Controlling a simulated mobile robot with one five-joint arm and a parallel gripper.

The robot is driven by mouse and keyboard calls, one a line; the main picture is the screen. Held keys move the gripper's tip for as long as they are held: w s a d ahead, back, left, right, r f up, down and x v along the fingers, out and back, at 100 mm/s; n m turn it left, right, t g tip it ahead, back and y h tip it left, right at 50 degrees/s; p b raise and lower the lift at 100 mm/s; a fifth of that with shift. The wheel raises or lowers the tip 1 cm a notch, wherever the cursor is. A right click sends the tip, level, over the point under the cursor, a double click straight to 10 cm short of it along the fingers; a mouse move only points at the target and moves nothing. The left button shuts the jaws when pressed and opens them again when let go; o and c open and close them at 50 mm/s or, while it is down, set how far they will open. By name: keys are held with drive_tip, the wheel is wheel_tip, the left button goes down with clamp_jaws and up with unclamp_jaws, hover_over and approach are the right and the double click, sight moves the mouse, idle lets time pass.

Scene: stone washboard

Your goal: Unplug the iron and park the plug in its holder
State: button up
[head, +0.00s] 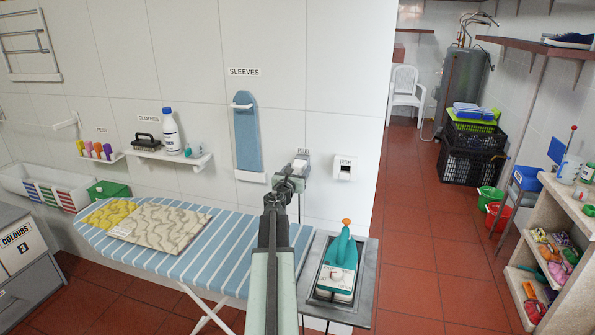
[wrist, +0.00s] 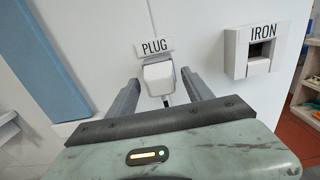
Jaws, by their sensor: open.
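A white plug-like block (wrist: 158,77) is on the wall under a sign reading PLUG (wrist: 154,47) in the wrist view, with a dark cord or stem below it. My gripper (wrist: 160,80) is open, with one finger on each side of the block; I cannot tell whether they touch it. To the right is a white wall box (wrist: 262,52) labelled IRON, with a dark opening that looks empty. In the head view my gripper (head: 292,172) covers part of the block. The teal iron (head: 340,265) with an orange tip stands on a grey metal tray (head: 365,285).
A striped ironing board (head: 225,245) with folded cloths lies below to the left. A blue sleeve board (head: 247,135) hangs left of my gripper. A shelf (head: 165,157) with a bottle and brush is further left. Red tiled floor (head: 420,230) is open to the right.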

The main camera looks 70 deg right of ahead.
drive_tip(key=a, duration=0.7)
drive_tip(key=shift+s+a, duration=0.2)
drive_tip(key=shift+a, duration=0.1)
